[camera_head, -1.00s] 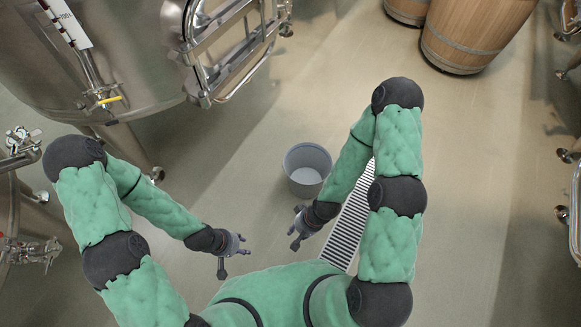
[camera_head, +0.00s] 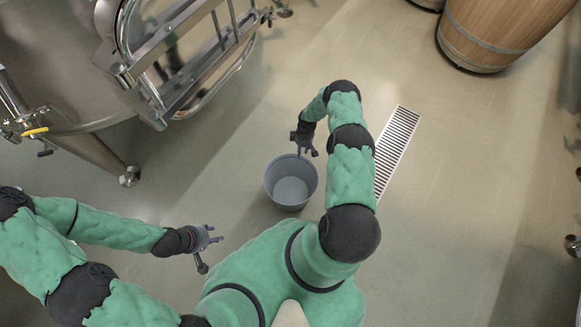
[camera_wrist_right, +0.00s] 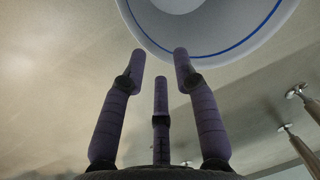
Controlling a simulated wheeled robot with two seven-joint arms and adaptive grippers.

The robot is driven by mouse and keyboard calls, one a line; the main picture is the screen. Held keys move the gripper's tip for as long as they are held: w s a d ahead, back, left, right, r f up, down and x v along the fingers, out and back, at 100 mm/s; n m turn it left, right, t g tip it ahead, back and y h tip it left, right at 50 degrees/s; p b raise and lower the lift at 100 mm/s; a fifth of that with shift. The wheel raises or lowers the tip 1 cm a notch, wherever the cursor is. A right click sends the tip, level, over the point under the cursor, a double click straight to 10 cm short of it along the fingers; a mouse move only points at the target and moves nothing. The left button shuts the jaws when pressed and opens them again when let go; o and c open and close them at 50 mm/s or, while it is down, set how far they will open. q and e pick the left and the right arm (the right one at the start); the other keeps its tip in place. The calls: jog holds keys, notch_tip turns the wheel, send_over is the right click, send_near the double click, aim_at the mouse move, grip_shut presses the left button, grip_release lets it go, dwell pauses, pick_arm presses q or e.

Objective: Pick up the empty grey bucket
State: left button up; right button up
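The empty grey bucket (camera_head: 290,187) stands upright on the floor in the middle of the head view. My right gripper (camera_head: 304,148) is at the bucket's far rim, with its fingers spread and nothing between them. In the right wrist view the three fingers (camera_wrist_right: 160,62) are apart, and the bucket (camera_wrist_right: 205,22) with a blue line near its rim is just beyond the fingertips. I cannot tell whether any finger touches the rim. My left gripper (camera_head: 208,248) is open and empty, to the left of the bucket and nearer my body.
A large steel vat (camera_head: 70,90) with a railed door frame and legs stands at the left. A floor drain grate (camera_head: 397,145) lies to the right of the bucket. A wooden barrel (camera_head: 490,32) stands at the upper right.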

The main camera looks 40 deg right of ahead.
jog(key=d+f, duration=0.1)
jog(key=d, duration=0.1)
jog(key=b, duration=0.2)
send_over(302, 160)
notch_tip(302, 160, down, 5)
notch_tip(302, 160, down, 5)
jog(key=b, duration=0.3)
jog(key=shift+w+d+r, duration=0.1)
jog(key=shift+d+r, duration=0.05)
jog(key=shift+f, duration=0.3)
jog(key=shift+f, duration=0.25)
grip_shut()
